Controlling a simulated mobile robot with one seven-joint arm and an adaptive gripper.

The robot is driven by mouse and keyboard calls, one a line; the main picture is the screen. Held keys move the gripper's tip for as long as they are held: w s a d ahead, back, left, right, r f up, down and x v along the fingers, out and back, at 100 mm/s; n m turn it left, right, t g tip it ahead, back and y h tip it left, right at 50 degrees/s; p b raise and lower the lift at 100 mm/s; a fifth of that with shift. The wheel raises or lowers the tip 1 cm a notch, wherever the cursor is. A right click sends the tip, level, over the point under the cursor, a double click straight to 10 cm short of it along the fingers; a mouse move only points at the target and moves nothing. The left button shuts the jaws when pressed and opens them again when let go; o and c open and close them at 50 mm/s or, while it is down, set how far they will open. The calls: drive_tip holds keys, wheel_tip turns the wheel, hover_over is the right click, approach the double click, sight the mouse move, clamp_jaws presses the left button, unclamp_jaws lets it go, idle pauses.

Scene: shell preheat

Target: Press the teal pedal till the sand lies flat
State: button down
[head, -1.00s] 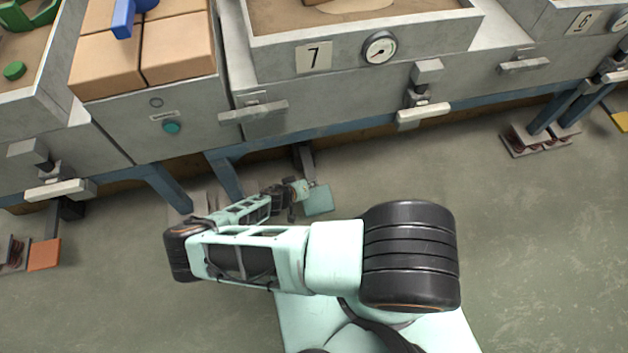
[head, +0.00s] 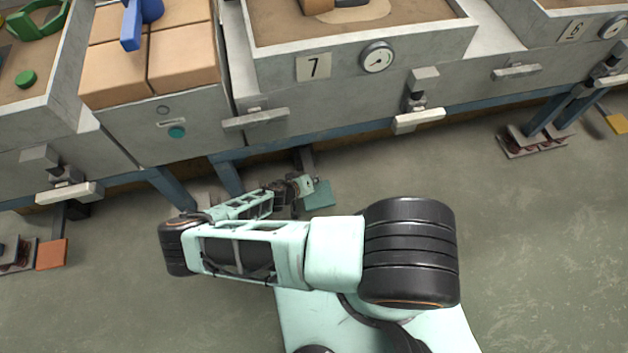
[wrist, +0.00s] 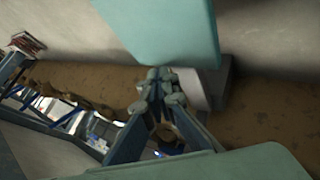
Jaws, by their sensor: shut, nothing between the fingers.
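The teal pedal (head: 319,194) is a flat square plate low at the floor, below the bin marked 7. It fills the top middle of the wrist view (wrist: 165,30). My gripper (head: 305,185) is shut and empty at the pedal's left edge. In the wrist view its closed fingertips (wrist: 162,75) lie at the pedal's near edge; I cannot tell whether they touch it. The sand (head: 405,15) in bin 7 shows only in part at the top, with a pale patch and a brown block on it. Its far side is cut off.
An orange pedal (head: 51,254) lies at the left and a yellow pedal (head: 617,124) at the far right. Blue bench legs (head: 228,178) stand left of the teal pedal. A gauge (head: 378,57) is on bin 7.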

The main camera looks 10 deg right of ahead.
drive_tip(key=shift+w+r, duration=0.1)
drive_tip(key=shift+r, duration=0.3)
drive_tip(key=shift+a+r, duration=0.1)
drive_tip(key=shift+w+r+p, duration=0.1)
drive_tip(key=shift+r+p, duration=0.15)
drive_tip(key=shift+p, duration=0.05)
drive_tip(key=shift+w+r+p, duration=0.1)
drive_tip(key=shift+r+p, duration=1.25)
drive_tip(key=shift+r, duration=0.85)
drive_tip(key=shift+f, duration=0.1)
